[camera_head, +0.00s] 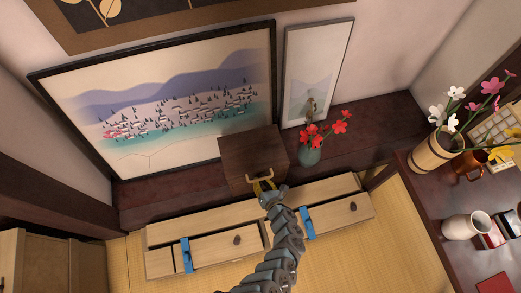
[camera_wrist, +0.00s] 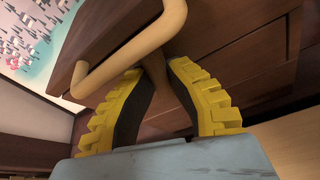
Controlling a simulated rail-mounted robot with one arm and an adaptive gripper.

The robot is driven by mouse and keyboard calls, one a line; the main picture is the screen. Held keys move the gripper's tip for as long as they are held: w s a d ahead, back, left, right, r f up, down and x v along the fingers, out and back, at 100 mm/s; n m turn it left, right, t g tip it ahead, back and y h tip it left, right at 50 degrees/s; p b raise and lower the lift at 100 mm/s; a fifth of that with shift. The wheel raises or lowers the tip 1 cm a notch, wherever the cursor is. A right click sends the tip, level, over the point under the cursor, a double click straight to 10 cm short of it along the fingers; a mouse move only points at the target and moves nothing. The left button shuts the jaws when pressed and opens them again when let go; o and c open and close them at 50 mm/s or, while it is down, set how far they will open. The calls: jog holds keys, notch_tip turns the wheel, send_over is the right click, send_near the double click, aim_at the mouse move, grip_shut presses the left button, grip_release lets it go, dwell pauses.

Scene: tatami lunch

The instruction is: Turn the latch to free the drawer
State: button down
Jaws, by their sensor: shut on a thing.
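A dark brown wooden box (camera_head: 252,153) stands on the dark ledge below the pictures. A tan bent handle (camera_head: 260,178) is on its front, and it crosses the upper part of the wrist view (camera_wrist: 130,48). My gripper (camera_head: 264,186) is at this handle. I cannot tell whether this bar is a separate latch. The fingers hide part of it. Dark drawer fronts (camera_wrist: 235,70) with seams show behind the fingers in the wrist view.
Below the ledge are light wooden drawers (camera_head: 220,248) with dark knobs and two blue pieces (camera_head: 187,255) (camera_head: 307,223). A teal vase (camera_head: 310,154) with red flowers stands close to the box's right. A dark table (camera_head: 428,206) with a pitcher (camera_head: 466,225) is at right.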

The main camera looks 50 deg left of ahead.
jog(key=shift+f, duration=0.1)
jog(key=shift+f+m, duration=0.1)
jog(key=shift+m, duration=0.5)
jog(key=shift+d+f+m+g, duration=0.1)
jog(key=shift+m+g, duration=0.2)
jog(key=shift+y, duration=0.3)
jog(key=c, duration=1)
grip_release()
jog(key=shift+r, duration=0.25)
